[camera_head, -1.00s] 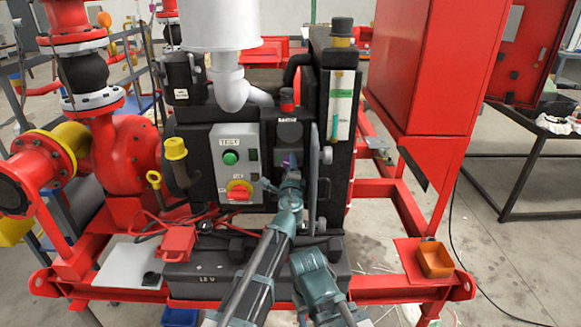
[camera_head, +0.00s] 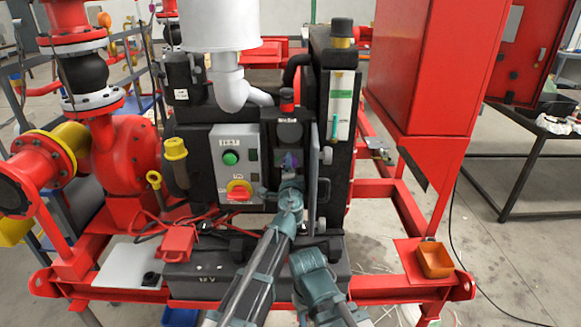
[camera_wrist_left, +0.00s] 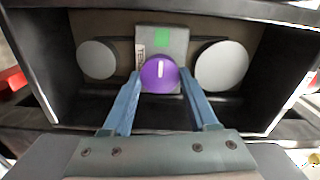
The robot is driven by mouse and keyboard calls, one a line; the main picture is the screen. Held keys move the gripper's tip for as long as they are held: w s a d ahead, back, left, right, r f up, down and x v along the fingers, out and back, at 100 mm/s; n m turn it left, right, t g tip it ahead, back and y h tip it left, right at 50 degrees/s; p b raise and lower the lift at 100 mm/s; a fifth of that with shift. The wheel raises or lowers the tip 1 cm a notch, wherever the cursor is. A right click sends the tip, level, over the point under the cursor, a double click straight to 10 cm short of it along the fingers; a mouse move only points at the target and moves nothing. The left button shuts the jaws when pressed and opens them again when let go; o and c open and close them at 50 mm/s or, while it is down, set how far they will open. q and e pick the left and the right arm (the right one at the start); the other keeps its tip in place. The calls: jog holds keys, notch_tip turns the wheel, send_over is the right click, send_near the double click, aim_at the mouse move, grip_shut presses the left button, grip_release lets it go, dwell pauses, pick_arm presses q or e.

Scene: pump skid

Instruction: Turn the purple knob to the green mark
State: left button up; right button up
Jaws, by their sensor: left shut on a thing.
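The purple knob (camera_wrist_left: 158,76) sits on a grey plate (camera_wrist_left: 177,57) inside a dark recess, with a white line on its face. A green mark (camera_wrist_left: 161,42) is on the plate just above the knob. The white line points up, toward the green mark. My left gripper (camera_wrist_left: 159,78) is shut on the knob, one blue finger on each side. The green mark is hard to make out there.
Round grey discs flank the knob, one at left (camera_wrist_left: 97,60) and one at right (camera_wrist_left: 221,65). The recess walls stand close around the fingers. A grey control box (camera_head: 234,165) with a green button and a red switch is to the left. An open panel door (camera_head: 314,180) stands close at right.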

pick_arm(q)
jog(key=o, duration=1.4)
jog(key=shift+c, duration=0.2)
jog(key=shift+s, duration=0.15)
